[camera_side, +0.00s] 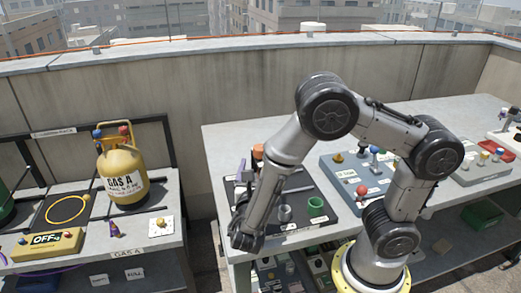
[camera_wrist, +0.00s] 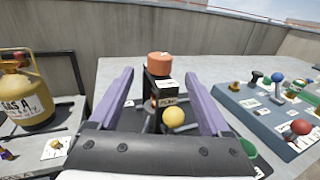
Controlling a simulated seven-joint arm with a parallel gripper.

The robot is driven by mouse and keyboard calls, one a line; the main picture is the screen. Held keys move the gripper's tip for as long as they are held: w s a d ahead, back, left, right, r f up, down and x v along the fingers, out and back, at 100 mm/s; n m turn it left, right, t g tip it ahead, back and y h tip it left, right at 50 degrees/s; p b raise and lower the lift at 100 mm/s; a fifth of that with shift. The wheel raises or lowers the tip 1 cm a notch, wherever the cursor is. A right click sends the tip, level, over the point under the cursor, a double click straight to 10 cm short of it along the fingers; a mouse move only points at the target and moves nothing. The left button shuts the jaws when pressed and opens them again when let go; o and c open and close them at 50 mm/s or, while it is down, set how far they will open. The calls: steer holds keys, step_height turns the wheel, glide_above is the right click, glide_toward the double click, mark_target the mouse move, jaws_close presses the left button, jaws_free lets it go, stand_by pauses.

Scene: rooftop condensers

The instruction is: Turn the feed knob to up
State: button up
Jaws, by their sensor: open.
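My gripper (camera_wrist: 157,80) has two purple fingers spread apart with nothing held between them. It also shows in the side view (camera_side: 243,172), at the left end of the long bench. Framed between the fingers in the wrist view is a black upright unit (camera_wrist: 158,92) with an orange cap (camera_wrist: 159,58), a yellow ball (camera_wrist: 174,118) and a small blurred label. The orange cap also shows in the side view (camera_side: 258,151), partly behind my arm. I cannot read "feed" on any label, so I cannot tell which control is the feed knob or where it points.
A blue-grey panel (camera_wrist: 262,118) with several knobs and a red button (camera_wrist: 300,127) stands to the right. A green cup (camera_side: 316,206) sits on the dark tray (camera_side: 325,222). A yellow gas bottle (camera_side: 122,170) and an "OFF" box (camera_side: 47,242) are on the left bench.

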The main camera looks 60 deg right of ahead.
mark_target(260, 153)
steer(key=x, duration=0.8)
steer(key=shift+d, duration=0.1)
jaws_close()
